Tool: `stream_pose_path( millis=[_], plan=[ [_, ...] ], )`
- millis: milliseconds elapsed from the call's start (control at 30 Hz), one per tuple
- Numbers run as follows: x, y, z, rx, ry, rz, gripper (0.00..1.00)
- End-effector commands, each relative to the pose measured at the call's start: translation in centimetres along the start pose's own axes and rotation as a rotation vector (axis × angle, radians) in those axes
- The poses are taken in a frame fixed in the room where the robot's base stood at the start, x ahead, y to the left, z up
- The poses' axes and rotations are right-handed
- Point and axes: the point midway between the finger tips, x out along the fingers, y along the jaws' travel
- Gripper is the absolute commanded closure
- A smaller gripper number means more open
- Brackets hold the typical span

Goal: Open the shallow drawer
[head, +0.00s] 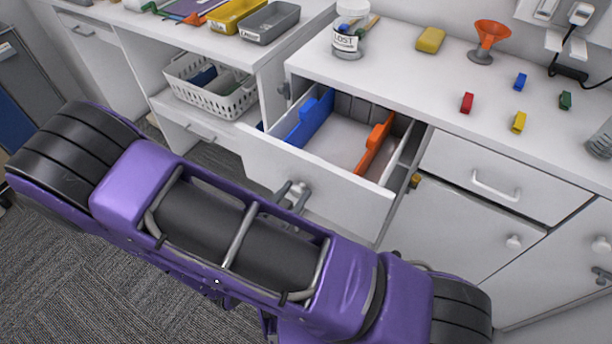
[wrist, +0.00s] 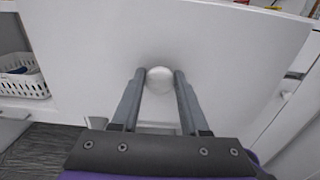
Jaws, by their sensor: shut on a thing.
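A white drawer (head: 352,203) stands pulled out from the counter, with a blue divider (head: 310,118) and an orange divider (head: 374,148) inside. Its round pale knob (wrist: 159,79) is on the front panel (wrist: 225,55) in the wrist view. My gripper (head: 293,190) is at the drawer front in the head view. In the wrist view its two grey fingers (wrist: 158,88) stand on either side of the knob, shut on it. My arm hides part of the drawer front in the head view.
A closed drawer with a bar handle (head: 495,187) and cupboard doors lie to the right. A white basket (head: 205,88) sits on the shelf at left. On the counter are a jar (head: 348,35), a yellow sponge (head: 430,40), an orange funnel (head: 490,35) and several small blocks.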

Motion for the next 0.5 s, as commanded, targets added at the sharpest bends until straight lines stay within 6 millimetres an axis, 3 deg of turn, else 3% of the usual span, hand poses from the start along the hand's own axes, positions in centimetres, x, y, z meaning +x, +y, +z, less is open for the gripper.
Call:
stream_pose_path(
  millis=[200,500],
  plan=[
    [-4.2,0.0,-0.1,0.001,0.004,0.002,1.00],
    [-8.5,0.0,-0.1,0.000,0.003,0.000,1.00]
  ],
)
